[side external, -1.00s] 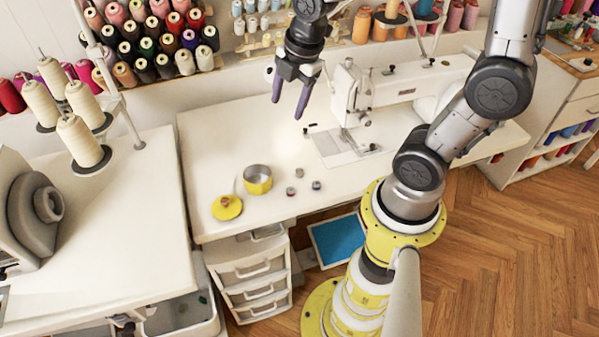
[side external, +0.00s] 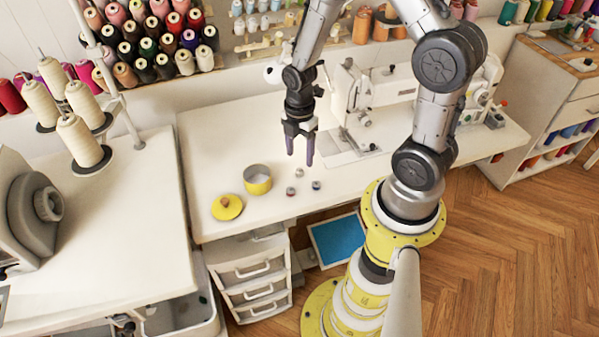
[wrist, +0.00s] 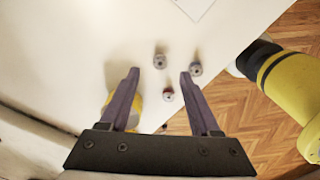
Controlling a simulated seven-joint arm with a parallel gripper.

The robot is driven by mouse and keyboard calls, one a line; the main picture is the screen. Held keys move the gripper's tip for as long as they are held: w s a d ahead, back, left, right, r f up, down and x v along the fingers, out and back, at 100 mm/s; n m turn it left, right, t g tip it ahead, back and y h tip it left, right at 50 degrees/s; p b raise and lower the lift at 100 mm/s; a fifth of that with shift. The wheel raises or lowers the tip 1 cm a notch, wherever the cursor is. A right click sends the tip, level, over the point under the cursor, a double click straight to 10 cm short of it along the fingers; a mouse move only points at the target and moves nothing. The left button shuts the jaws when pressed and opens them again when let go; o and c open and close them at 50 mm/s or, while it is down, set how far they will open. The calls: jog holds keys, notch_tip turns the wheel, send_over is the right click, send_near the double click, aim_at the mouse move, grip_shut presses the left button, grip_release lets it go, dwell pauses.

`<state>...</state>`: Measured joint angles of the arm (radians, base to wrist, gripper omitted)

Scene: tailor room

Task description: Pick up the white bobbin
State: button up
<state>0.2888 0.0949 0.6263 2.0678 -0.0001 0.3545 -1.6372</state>
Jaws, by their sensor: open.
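Three small bobbins stand close together on the white table. One (side external: 299,173) is just below my fingertips in the side view; it shows greyish in the wrist view (wrist: 160,61). Another (side external: 316,185) is to the right, also greyish in the wrist view (wrist: 196,69). The third (side external: 291,191) is nearest the front edge and has a reddish part in the wrist view (wrist: 168,94). I cannot tell for certain which is white. My gripper (side external: 300,159) is open and empty above the table, pointing down.
A yellow pot (side external: 257,187) stands left of the bobbins, with its yellow lid (side external: 227,208) beside it. A sewing machine (side external: 360,98) is behind, to the right. The table's front edge is close to the bobbins. Open table lies left of my gripper.

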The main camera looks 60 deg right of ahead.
aim_at(300, 173)
jog(key=shift+f, duration=2.65)
grip_shut()
